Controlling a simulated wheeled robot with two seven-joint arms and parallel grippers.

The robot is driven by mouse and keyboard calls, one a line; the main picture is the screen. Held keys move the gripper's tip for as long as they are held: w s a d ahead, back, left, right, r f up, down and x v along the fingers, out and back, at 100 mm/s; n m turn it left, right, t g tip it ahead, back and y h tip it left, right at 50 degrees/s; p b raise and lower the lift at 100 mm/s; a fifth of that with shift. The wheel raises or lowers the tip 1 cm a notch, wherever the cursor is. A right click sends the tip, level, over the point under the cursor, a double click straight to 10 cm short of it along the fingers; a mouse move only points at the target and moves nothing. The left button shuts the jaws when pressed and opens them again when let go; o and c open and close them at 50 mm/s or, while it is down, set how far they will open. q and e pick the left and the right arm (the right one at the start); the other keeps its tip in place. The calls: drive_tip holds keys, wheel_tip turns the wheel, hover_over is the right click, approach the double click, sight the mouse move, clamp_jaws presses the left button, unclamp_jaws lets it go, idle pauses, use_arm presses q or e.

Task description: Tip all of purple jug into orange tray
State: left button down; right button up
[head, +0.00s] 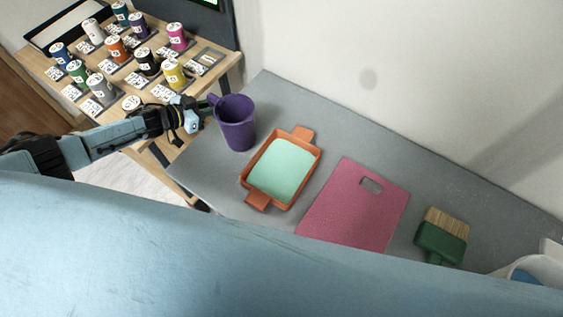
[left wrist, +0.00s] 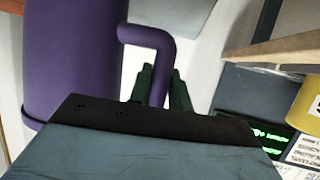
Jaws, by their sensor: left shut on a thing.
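The purple jug (head: 237,124) stands upright, or nearly so, at the left part of the grey table, just left of the orange tray; I cannot tell whether its base touches the table. My left gripper (head: 208,108) is shut on the jug's handle, which shows between the fingers in the left wrist view (left wrist: 158,85). The jug's body (left wrist: 70,55) fills the left of that view. The orange tray (head: 258,200) lies flat and holds a pale mint-green layer (head: 280,170). The jug's contents are not visible. My right gripper is not seen.
A pink board (head: 350,212) lies right of the tray. A green-handled brush (head: 442,238) lies further right. A wooden shelf (head: 215,72) with several coloured cans stands at the upper left. A white wall borders the grey table (head: 270,92) at the back.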

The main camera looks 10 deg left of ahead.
sight(209, 98)
use_arm(q)
wheel_tip(209, 98, up, 4)
drive_tip(key=p, duration=0.4)
drive_tip(key=shift+r, duration=0.15)
